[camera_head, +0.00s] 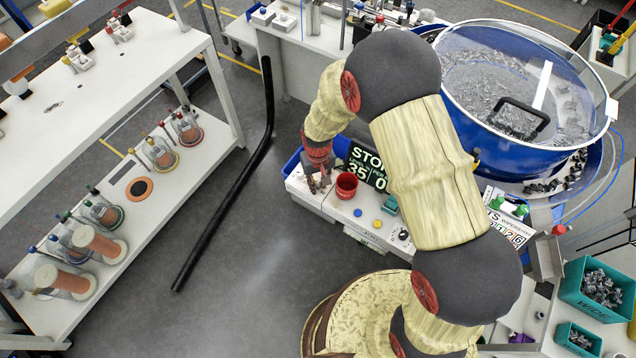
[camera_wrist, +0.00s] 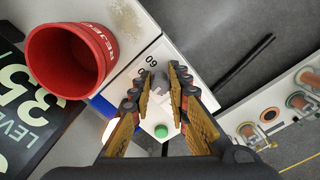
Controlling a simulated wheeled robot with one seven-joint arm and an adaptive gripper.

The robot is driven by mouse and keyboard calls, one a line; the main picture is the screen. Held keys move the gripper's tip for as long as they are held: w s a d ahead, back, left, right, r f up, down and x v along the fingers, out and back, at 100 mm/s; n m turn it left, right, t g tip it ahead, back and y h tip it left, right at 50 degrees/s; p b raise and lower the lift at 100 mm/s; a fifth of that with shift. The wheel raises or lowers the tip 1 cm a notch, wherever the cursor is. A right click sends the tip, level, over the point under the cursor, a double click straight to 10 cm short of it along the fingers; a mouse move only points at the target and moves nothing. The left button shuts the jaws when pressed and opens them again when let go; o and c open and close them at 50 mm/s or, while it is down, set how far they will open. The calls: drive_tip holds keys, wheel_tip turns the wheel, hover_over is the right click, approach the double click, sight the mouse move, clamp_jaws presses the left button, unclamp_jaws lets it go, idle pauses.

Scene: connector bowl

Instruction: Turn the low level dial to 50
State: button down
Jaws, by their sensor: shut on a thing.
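My gripper (camera_wrist: 160,82) is shut on a small grey dial (camera_wrist: 159,78) at the corner of a white panel in the wrist view. The fingers stand on both sides of the dial and hide most of it. Printed scale numbers show just beyond the fingertips, and one looks like 60. The dial's pointer cannot be read. In the head view my gripper (camera_head: 318,182) is at the left end of the white control panel (camera_head: 330,205), and the dial there is hidden by it.
A red cup (camera_wrist: 70,60) stands close beside my gripper, with a dark lettered display (camera_wrist: 25,110) beyond it. A blue bowl (camera_head: 480,130) is at the back right. A white shelf (camera_head: 150,205) stands left across open floor.

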drive_tip(key=m, duration=0.5)
drive_tip(key=shift+a+m, duration=0.1)
drive_tip(key=shift+m, duration=0.3)
drive_tip(key=m, duration=0.5)
drive_tip(key=shift+w, duration=0.1)
drive_tip(key=shift+m, duration=0.3)
drive_tip(key=c, duration=1.7)
unclamp_jaws()
wheel_tip(320, 180, up, 12)
